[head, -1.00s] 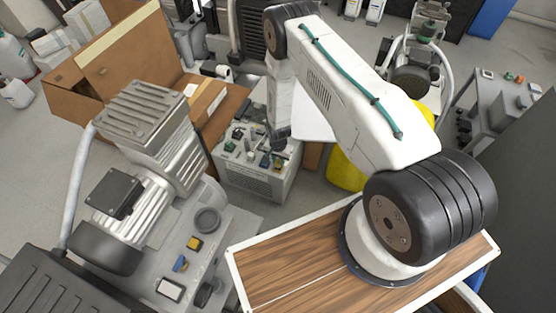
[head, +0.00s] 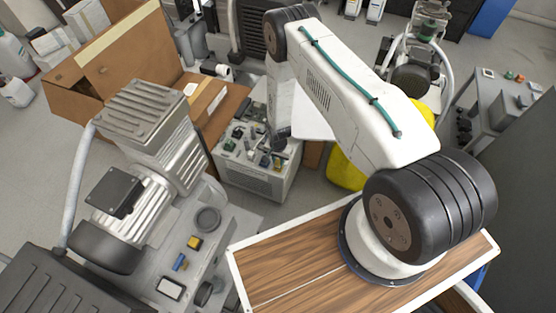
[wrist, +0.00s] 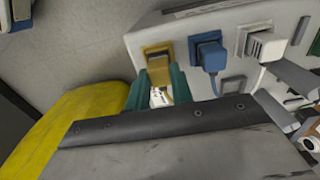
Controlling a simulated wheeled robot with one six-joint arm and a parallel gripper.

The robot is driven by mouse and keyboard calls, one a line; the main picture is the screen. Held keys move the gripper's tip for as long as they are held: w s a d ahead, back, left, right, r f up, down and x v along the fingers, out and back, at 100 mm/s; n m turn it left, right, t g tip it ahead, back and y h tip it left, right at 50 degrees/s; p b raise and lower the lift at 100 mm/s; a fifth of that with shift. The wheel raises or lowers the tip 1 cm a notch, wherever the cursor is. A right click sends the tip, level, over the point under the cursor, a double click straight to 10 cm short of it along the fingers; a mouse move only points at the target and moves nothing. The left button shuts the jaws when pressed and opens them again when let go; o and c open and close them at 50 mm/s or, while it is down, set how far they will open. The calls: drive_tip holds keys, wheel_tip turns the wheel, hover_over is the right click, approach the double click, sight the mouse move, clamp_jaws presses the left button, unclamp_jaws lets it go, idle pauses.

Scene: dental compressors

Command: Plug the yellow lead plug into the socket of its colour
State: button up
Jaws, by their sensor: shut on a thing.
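In the wrist view the green fingers of my gripper (wrist: 160,91) are shut on the yellow plug (wrist: 158,76). The plug is at the yellow-framed socket (wrist: 156,49) on the side of a light grey box, lined up with it. I cannot tell how deep it sits. A pale piece shows between the fingers. Right of it, a blue plug (wrist: 210,55) is in a blue socket, and a white plug (wrist: 264,46) is in a white socket. In the head view the fingers are hard to make out at the box (head: 258,178).
A grey compressor (head: 150,175) stands left of the box. An open cardboard box (head: 120,60) is behind it. A yellow object (head: 345,172) stands close to the box's right side and fills the lower left of the wrist view (wrist: 80,115).

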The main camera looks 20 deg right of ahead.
drive_tip(key=shift+f, duration=0.4)
drive_tip(key=o, duration=1.4)
drive_tip(key=shift+c, duration=0.2)
drive_tip(key=shift+r, duration=3.5)
